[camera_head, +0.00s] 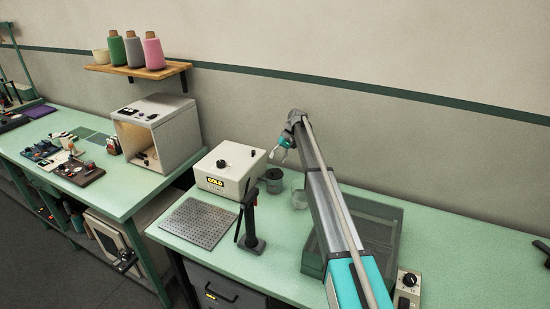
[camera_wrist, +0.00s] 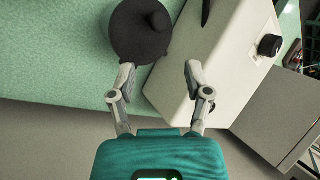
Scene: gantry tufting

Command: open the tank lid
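A dark grey round pot (camera_head: 273,181) stands on the green bench, just right of the white box. In the wrist view a dark round lid with a raised knob (camera_wrist: 140,32) lies ahead of my fingers, toward the upper left. It looks seated and level, and seems to be the top of that pot. My gripper (camera_head: 284,150) is raised above the bench near the pot and white box. In the wrist view my gripper (camera_wrist: 160,72) has its fingers spread with nothing between them. A grey see-through tank (camera_head: 312,255) stands to the right, partly hidden behind my arm.
A black stand (camera_head: 252,225) and perforated plate (camera_head: 200,222) are in front. A pale jar (camera_head: 299,199) is beside the pot. The bench's right side is mostly free.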

